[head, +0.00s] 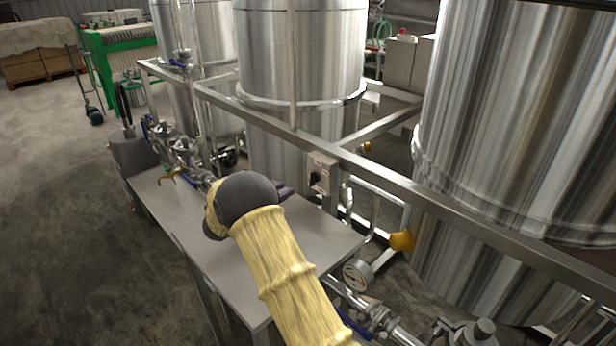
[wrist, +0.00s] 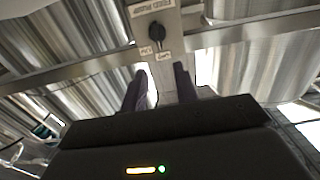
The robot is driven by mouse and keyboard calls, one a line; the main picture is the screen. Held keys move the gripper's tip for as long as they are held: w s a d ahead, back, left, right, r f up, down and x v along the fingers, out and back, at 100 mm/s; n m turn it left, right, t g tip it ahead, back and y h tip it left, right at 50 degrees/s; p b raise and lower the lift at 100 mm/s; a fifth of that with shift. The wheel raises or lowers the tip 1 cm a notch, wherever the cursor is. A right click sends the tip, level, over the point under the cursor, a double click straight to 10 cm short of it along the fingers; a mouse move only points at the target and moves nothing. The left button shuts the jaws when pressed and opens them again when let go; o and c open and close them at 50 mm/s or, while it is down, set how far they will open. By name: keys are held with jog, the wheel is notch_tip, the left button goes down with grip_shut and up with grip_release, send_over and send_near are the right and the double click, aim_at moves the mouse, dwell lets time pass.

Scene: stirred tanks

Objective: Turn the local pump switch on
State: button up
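The local pump switch is a black rotary knob (wrist: 156,32) on a pale grey box (head: 323,172) fixed to the steel frame rail. In the wrist view the box carries a label above the knob that seems to read "FEED PUMP", with two small labels below it. The knob's pointer direction is hard to tell. My gripper (wrist: 161,71) is open, its two dark fingers spread with nothing between them. The fingertips are a short way from the knob and not touching it. In the head view my gripper (head: 287,191) is just left of the box, partly hidden by my wrist.
The steel rail (head: 390,173) runs across in front of large steel tanks (head: 302,55). A steel table (head: 205,235) lies under my arm. Pipes and valves (head: 180,150) stand at its far end. A pressure gauge (head: 357,274) and a yellow fitting (head: 402,240) sit right of it.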

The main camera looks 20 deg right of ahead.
aim_at(310, 176)
jog(key=x, duration=1.1)
jog(key=shift+f+p, duration=0.1)
jog(key=shift+p, duration=0.2)
jog(key=shift+c, duration=0.4)
grip_shut()
jog(key=shift+s, duration=0.1)
